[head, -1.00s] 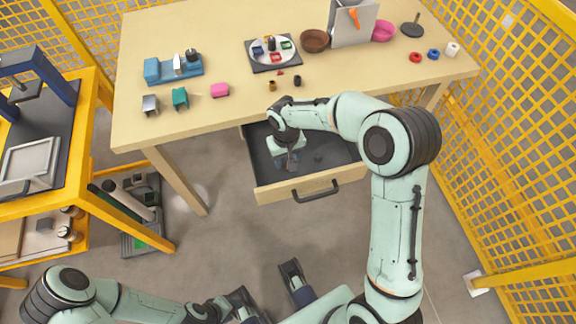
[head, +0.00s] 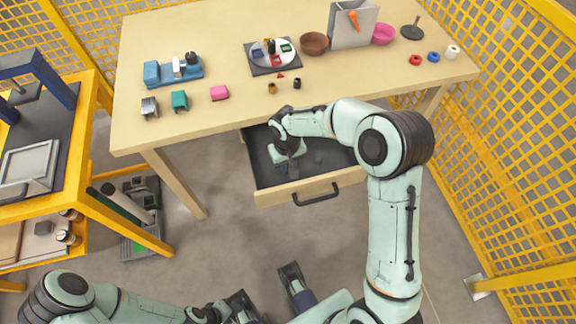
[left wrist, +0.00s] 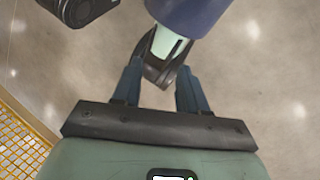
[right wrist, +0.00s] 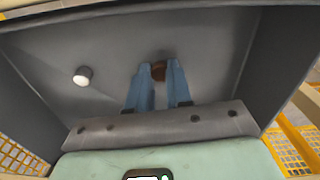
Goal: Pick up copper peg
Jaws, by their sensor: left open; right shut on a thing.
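The copper peg (right wrist: 158,72) is a small brown piece between the fingertips of my right gripper (right wrist: 158,80) in the right wrist view. My right gripper is shut on it, inside the open grey drawer (head: 262,172) under the table. In the head view the right gripper (head: 291,166) points down into the drawer, and its hand hides the peg. My left gripper (left wrist: 157,88) is open and empty above the floor, well away from the drawer.
A pale round piece (right wrist: 83,76) stands in the drawer beside the peg. The drawer walls and its front handle (head: 316,196) surround the right gripper. The wooden tabletop (head: 330,85) above carries a round plate, bowls and coloured blocks. Yellow fencing (head: 500,110) stands at right.

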